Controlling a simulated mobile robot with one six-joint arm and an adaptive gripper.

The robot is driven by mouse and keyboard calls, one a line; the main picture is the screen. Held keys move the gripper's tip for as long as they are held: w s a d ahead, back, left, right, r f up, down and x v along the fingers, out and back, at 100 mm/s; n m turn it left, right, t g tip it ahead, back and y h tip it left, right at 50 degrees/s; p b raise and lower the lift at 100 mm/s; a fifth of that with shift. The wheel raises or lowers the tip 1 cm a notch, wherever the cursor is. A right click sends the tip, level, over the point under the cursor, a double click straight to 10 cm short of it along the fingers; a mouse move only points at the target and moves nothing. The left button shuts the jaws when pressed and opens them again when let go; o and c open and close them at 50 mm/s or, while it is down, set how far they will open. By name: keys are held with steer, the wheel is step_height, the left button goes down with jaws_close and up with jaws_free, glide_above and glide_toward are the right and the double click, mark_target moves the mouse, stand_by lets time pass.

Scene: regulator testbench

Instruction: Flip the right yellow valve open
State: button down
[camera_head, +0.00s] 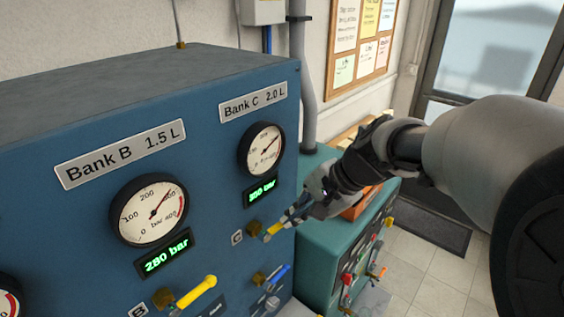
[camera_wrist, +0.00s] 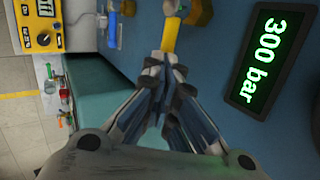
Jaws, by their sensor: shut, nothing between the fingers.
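The right yellow valve (camera_head: 273,229) is a short yellow lever on a brass fitting, beside the "C" label on the blue panel under Bank C. In the head view its lever points right and slightly up, towards my fingertips. My gripper (camera_head: 287,220) is shut and empty, coming in from the right with its tips at the lever's outer end. In the wrist view the yellow lever (camera_wrist: 171,36) lies just beyond my shut fingertips (camera_wrist: 165,60). I cannot tell whether they touch. The fingers partly hide the lever's end.
The left yellow valve (camera_head: 197,292) sits lower left under Bank B. A blue lever (camera_head: 279,273) is just below the right valve. The Bank C display (camera_wrist: 264,62) reads 300 bar. A green bench (camera_head: 325,235) with an orange box stands to the right; floor tiles lie beyond.

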step_height(320, 180, down, 8)
steer(key=s+a+m+g+y+p, duration=0.2)
steer(key=m+g+y+p, duration=0.2)
steer(key=y, duration=0.4)
steer(key=shift+g+p, duration=0.8)
steer(key=shift+g, duration=0.3)
steer(key=shift+w+d, duration=0.1)
steer(key=shift+d, duration=0.1)
